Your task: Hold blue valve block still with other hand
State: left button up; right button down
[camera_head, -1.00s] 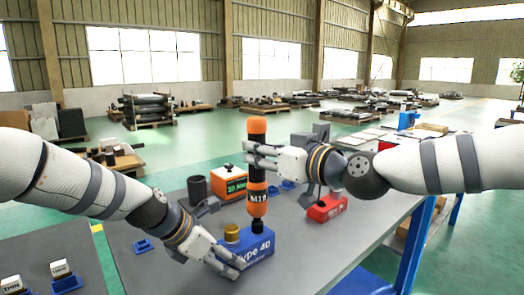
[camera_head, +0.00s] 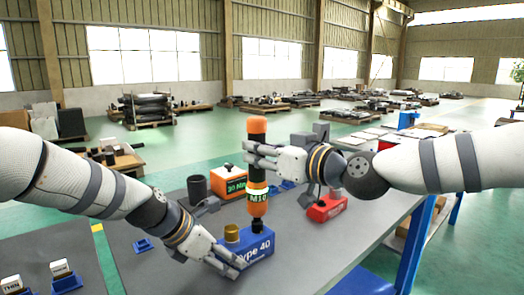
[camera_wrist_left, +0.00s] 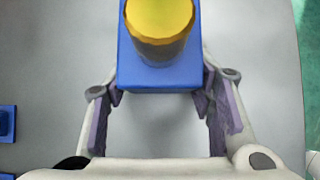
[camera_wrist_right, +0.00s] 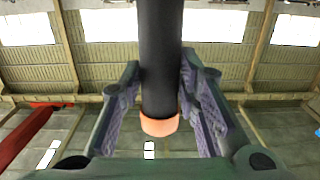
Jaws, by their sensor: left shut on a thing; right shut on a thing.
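The blue valve block (camera_head: 262,248), marked "Type 40", sits on the grey bench top with a brass-coloured cap (camera_head: 232,233) on it. My left gripper (camera_head: 232,262) is shut on the block's near left end. In the left wrist view the blue block (camera_wrist_left: 160,78) lies between the fingers. My right gripper (camera_head: 256,156) is shut on the black shaft of an upright orange and black tool (camera_head: 257,178) marked "M10". The tool's lower tip meets the block's top. The right wrist view shows the black shaft (camera_wrist_right: 160,60) between the fingers.
An orange box (camera_head: 234,186) and a dark cylinder (camera_head: 197,189) stand behind the block. A red block (camera_head: 327,208) is to the right. Small blue holders (camera_head: 66,283) stand at the front left. The bench's right edge is near.

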aim_at(264, 123)
jog(key=shift+r, duration=2.85)
pick_arm(q)
jog(key=o, duration=1.5)
jog(key=shift+r, duration=0.15)
